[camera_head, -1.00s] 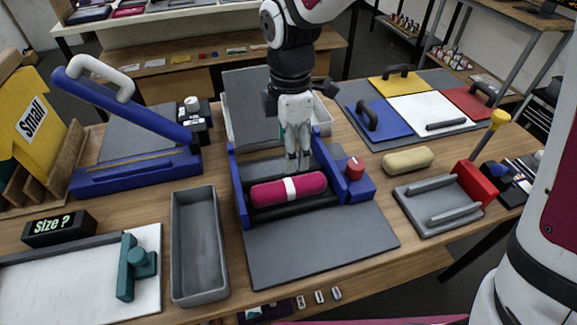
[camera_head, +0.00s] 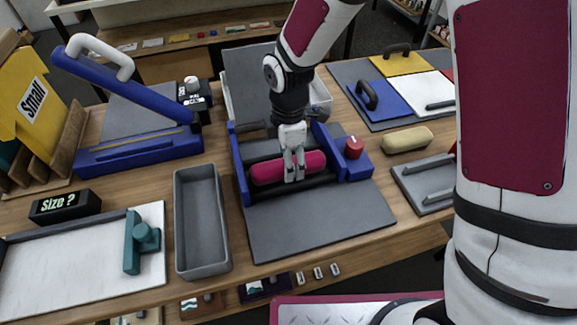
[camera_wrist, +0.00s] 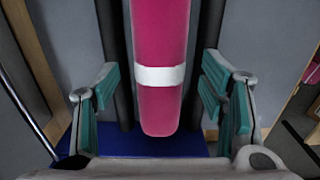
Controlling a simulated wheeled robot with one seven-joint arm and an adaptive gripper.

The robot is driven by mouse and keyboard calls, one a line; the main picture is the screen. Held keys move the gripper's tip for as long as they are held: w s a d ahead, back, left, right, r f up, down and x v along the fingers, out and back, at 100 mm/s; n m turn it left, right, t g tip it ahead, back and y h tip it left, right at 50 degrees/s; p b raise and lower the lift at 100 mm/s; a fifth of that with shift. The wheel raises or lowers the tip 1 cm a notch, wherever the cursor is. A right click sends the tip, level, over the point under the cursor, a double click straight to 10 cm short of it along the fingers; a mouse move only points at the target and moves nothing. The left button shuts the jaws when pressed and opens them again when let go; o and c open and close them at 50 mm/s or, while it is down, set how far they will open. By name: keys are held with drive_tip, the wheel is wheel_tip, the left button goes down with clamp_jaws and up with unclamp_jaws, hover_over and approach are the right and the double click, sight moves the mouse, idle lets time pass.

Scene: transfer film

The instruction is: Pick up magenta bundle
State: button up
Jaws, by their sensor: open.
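The magenta bundle (camera_head: 265,171) is a rounded roll lying across the blue-sided roller device (camera_head: 241,187). In the wrist view the bundle (camera_wrist: 161,105) shows a white band (camera_wrist: 160,76) around it and rests between dark rollers. My gripper (camera_head: 294,176) is right over the bundle's middle and hides the band in the head view. In the wrist view its teal-padded fingers (camera_wrist: 163,100) are open, one on each side of the bundle near the band, with gaps on both sides. Whether the fingertips reach below the bundle's top is hard to tell.
A red knob (camera_head: 354,147) stands on the device's right side. A grey empty tray (camera_head: 202,225) is to the left, and a beige roll (camera_head: 407,139) lies to the right. A flat grey mat (camera_head: 310,228) in front of the device is clear.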

drive_tip(key=c, duration=1.3)
drive_tip(key=shift+c, duration=0.2)
